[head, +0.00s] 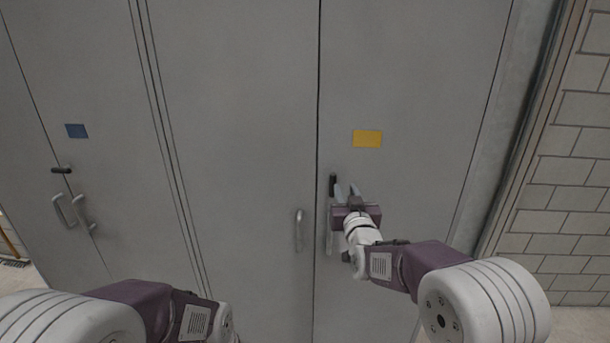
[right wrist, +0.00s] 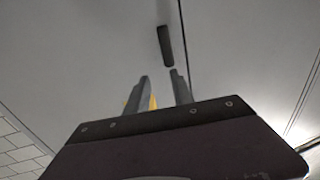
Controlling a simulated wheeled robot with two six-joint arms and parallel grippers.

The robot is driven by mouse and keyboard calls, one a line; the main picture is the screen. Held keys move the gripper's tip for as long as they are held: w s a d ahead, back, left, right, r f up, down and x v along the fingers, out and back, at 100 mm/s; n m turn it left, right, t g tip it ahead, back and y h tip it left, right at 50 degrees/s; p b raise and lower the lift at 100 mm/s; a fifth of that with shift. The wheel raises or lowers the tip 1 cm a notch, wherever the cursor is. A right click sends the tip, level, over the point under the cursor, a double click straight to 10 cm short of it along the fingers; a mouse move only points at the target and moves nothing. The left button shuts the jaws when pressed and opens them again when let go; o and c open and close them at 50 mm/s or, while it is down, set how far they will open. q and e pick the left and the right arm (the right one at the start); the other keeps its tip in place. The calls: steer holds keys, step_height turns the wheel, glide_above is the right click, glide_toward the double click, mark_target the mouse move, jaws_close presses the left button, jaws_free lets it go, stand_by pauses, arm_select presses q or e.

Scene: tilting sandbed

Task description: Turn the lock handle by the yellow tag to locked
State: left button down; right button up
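The yellow tag (head: 367,139) is on the right grey cabinet door. Below and left of it is a short black lock handle (head: 332,185), standing upright close to the door seam. My right gripper (head: 346,188) is at the lock handle's right side in the head view. In the right wrist view its fingers (right wrist: 160,78) are apart with nothing between them, and the black handle (right wrist: 165,46) lies beyond their tips, nearer the right finger. A bit of the yellow tag (right wrist: 152,103) shows behind the left finger. My left gripper is not visible; only its arm shows at bottom left.
A pull handle (head: 299,230) is on the middle door; another (head: 328,232) is partly behind my right gripper. At left, a blue tag (head: 76,131) sits above a sideways black lock handle (head: 61,170) and two pull handles. A block wall (head: 570,190) stands at right.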

mark_target(334, 182)
steer(key=shift+g+y, duration=0.3)
steer(key=w+a+p, duration=0.1)
steer(key=w, duration=0.1)
steer(key=w+a+p, duration=0.1)
steer(key=w, duration=0.2)
steer(key=w+a+f+p, duration=0.1)
steer(key=w, duration=0.2)
steer(key=shift+w+a+f, duration=0.1)
steer(key=shift+w+a, duration=0.05)
steer(key=shift+w, duration=0.1)
jaws_close()
